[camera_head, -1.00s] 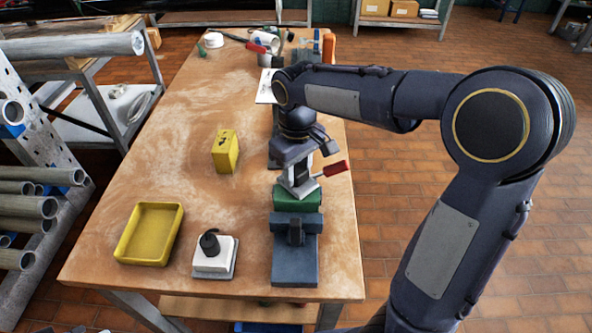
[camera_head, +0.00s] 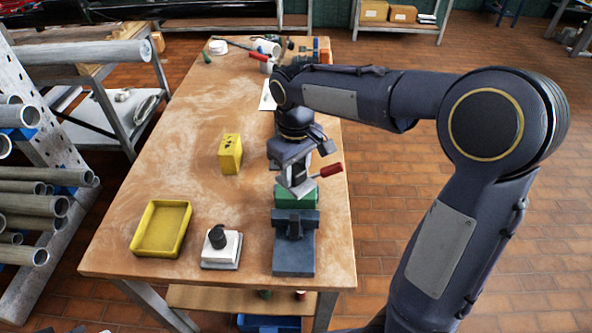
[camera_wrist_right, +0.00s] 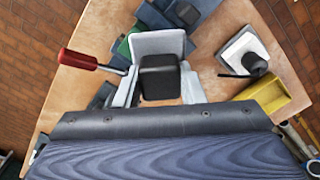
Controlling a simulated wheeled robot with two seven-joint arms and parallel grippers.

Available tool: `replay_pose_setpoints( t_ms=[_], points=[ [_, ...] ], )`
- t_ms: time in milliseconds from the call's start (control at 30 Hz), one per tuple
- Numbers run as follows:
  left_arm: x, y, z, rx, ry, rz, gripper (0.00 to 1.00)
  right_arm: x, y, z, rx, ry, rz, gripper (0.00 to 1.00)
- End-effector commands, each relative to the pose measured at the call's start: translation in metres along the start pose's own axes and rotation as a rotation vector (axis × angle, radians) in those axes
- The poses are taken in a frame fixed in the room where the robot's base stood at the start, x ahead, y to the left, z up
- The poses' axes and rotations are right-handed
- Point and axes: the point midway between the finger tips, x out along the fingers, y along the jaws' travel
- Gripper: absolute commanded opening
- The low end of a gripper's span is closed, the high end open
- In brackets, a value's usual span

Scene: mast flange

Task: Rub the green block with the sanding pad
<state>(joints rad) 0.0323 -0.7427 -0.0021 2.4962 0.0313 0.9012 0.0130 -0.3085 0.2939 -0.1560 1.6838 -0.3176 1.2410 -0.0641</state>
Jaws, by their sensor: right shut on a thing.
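The green block (camera_head: 296,197) sits at the dark blue vise (camera_head: 294,250) near the table's right edge. In the right wrist view only a green sliver (camera_wrist_right: 124,48) shows; the pad hides the rest. My right gripper (camera_head: 295,180) is above the block, pointing down. It is shut on the black knob (camera_wrist_right: 160,78) of a pale, flat pad (camera_wrist_right: 157,42), which looks like the sanding pad. The pad is at the block's top; I cannot tell whether they touch. My left gripper is not in view.
A red handle (camera_head: 331,169) sticks out right beside the pad. A yellow tray (camera_head: 162,228) and yellow block (camera_head: 230,154) are farther left. The table's middle is clear.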

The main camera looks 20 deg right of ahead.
Motion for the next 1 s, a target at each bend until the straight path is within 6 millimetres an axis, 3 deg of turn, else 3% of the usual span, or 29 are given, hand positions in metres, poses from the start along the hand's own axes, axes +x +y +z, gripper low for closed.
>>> replay_pose_setpoints(
  t_ms=[300, 1000],
  points=[
    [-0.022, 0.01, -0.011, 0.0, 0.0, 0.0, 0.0, -0.029, 0.001, -0.002, 0.001, 0.001, 0.001, 0.11],
    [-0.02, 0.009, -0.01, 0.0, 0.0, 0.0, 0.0, -0.027, 0.0, 0.001, 0.004, 0.001, -0.001, 0.11]
  ],
)
